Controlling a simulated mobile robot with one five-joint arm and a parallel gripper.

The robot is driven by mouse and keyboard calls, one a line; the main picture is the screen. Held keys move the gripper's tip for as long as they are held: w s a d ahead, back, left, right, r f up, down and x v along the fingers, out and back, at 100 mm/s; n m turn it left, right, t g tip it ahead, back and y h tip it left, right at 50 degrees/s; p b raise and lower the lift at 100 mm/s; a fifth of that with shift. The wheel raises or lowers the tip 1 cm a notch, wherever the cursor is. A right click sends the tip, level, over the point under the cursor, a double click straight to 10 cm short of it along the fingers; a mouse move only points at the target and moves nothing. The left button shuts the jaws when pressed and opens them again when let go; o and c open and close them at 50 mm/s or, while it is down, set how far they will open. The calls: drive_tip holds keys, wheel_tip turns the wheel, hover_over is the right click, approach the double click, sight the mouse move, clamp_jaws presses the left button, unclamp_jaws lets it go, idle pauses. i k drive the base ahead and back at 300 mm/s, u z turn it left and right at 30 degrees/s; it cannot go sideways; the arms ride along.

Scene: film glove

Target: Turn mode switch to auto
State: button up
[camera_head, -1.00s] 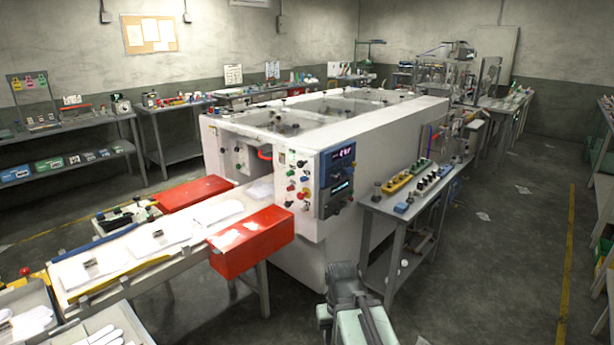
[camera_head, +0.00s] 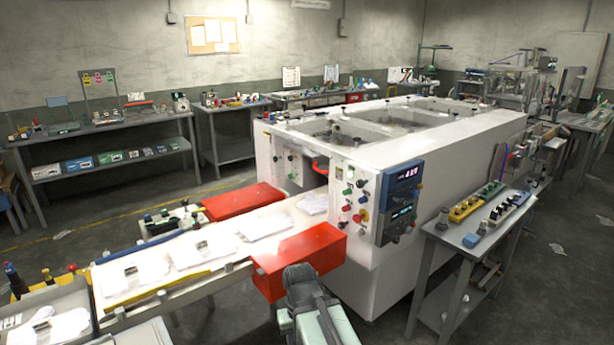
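A white machine (camera_head: 436,141) stands at the centre. Its front face carries a control panel (camera_head: 355,197) with several coloured knobs and buttons: green, red, black and blue. Right of it is a blue panel (camera_head: 401,201) with two lit displays and small knobs below. Which of these knobs is the mode switch, and how it is set, is too small to tell. My arm (camera_head: 312,312) shows at the bottom centre, in front of the red box and well short of the panel. My gripper's fingers cannot be made out.
A conveyor table (camera_head: 225,284) with white gloves runs from the lower left into the machine. Red boxes (camera_head: 298,257) flank it. A grey side table (camera_head: 470,240) with switch blocks stands right of the panel. Shelved benches line the left wall. Open floor lies at the lower right.

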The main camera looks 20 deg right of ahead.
sight(359, 183)
drive_tip(key=u, duration=0.15)
drive_tip(key=i, duration=0.55)
drive_tip(key=u, duration=0.5)
drive_tip(key=k, duration=0.8)
drive_tip(key=u, duration=0.2)
drive_tip(key=i, duration=0.8)
drive_tip(key=z, duration=0.1)
